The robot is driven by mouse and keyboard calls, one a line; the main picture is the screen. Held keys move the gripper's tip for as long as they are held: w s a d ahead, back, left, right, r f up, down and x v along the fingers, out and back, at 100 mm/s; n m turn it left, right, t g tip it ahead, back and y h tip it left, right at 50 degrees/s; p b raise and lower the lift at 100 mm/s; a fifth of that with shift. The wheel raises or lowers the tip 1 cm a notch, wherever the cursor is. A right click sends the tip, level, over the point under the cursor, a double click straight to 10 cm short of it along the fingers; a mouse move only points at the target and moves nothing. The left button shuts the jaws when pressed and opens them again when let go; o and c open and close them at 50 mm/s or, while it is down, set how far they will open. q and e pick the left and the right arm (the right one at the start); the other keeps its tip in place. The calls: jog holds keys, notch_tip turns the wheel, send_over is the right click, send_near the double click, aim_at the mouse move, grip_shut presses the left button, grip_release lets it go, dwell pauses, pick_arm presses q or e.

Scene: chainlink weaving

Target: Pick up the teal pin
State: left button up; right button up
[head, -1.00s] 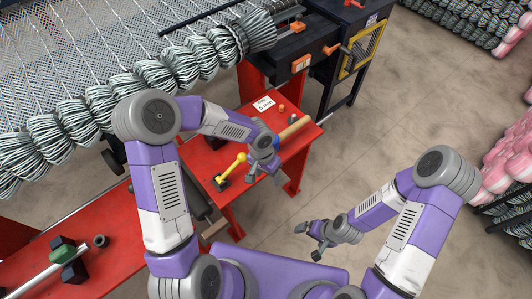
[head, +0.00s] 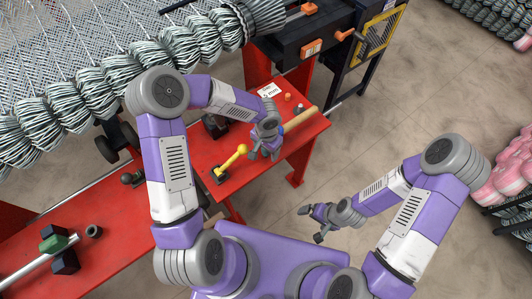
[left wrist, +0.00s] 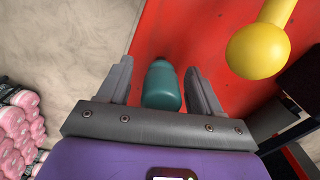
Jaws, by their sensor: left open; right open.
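The teal pin (left wrist: 162,86) is a short rounded cylinder on the red table, seen in the left wrist view. It lies between the two fingers of my left gripper (left wrist: 160,80), with a visible gap on each side. In the head view my left gripper (head: 264,153) is open, low over the red table near its front edge, and it hides the pin. My right gripper (head: 311,224) is open and empty, out over the floor to the right of the table.
A mesh machine fills the upper left.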

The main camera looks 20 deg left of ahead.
pick_arm(q)
jog(key=c, duration=1.1)
